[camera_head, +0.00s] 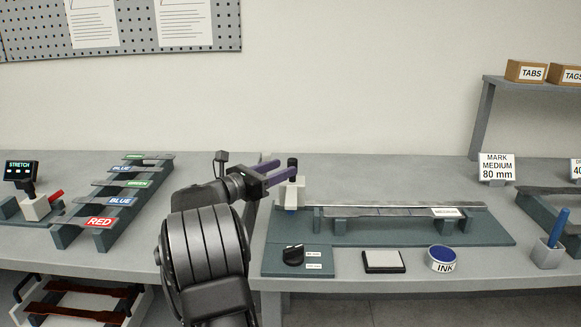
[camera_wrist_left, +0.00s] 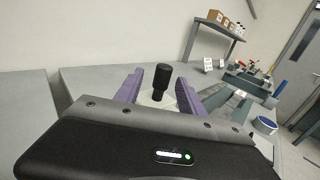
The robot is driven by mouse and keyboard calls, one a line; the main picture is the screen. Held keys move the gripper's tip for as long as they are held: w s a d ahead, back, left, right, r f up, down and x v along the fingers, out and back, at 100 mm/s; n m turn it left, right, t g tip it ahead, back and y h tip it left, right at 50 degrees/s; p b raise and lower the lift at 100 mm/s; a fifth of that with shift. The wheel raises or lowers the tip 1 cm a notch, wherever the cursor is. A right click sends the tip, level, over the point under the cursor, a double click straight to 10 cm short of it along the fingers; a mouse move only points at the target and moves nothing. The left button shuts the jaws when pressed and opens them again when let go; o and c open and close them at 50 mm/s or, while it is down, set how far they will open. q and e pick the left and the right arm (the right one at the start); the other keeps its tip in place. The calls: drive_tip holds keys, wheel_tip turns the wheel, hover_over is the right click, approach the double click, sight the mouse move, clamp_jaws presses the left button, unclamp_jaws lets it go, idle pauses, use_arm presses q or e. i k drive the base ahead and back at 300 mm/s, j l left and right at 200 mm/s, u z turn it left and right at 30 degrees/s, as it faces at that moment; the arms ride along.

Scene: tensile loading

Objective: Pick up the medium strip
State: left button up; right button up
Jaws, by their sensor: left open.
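A long grey metal strip (camera_head: 390,210) lies across raised supports on the dark teal fixture (camera_head: 350,235) on the right-hand table. A small white label (camera_head: 447,212), too small to read surely, sits near its right end. My left gripper (camera_head: 287,168) has open purple fingers and holds nothing. It is above the left end of the fixture, left of the strip. A black knob on a white block (camera_head: 291,190) stands just below the fingers. In the left wrist view the black knob (camera_wrist_left: 162,80) appears between the fingers (camera_wrist_left: 159,88); contact cannot be told.
A dial panel (camera_head: 293,256), a pad (camera_head: 384,261) and an ink pot (camera_head: 442,258) line the front edge. A "MARK MEDIUM 80 mm" sign (camera_head: 496,168) stands behind. A rack of labelled strips (camera_head: 110,205) is on the left table. A shelf (camera_head: 530,83) is at right.

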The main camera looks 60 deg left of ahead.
sight(329, 212)
drive_tip(key=k+l, duration=0.1)
drive_tip(key=l, duration=0.25)
drive_tip(key=k+l, duration=0.15)
drive_tip(key=l, duration=0.15)
drive_tip(key=k+l, duration=0.1)
drive_tip(key=l, duration=0.25)
drive_tip(key=k+l, duration=0.1)
drive_tip(key=l, duration=0.2)
